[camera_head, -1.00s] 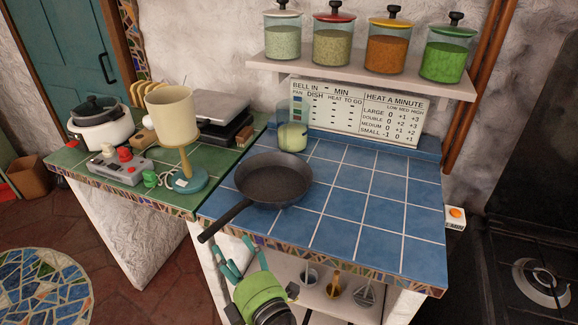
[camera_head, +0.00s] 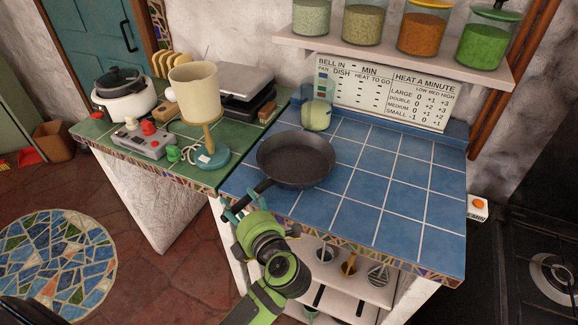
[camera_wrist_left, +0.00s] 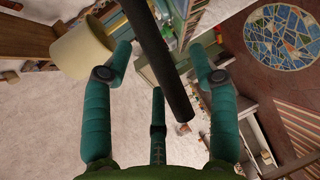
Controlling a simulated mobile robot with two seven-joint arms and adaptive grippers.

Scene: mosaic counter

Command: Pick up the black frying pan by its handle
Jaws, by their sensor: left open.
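The black frying pan (camera_head: 296,160) rests upright on the blue-tiled counter (camera_head: 400,200), near its left end. Its handle (camera_head: 262,186) points towards the front left and reaches out over the counter's front edge. My left gripper (camera_head: 243,207) is at the outer part of the handle, in front of the counter. In the left wrist view the dark handle (camera_wrist_left: 170,75) lies between the spread teal fingers, with a visible gap on both sides. The gripper is open and does not hold the handle. My right gripper is not in view.
A glass jar (camera_head: 317,115) stands behind the pan. The blue tiles right of the pan are clear.

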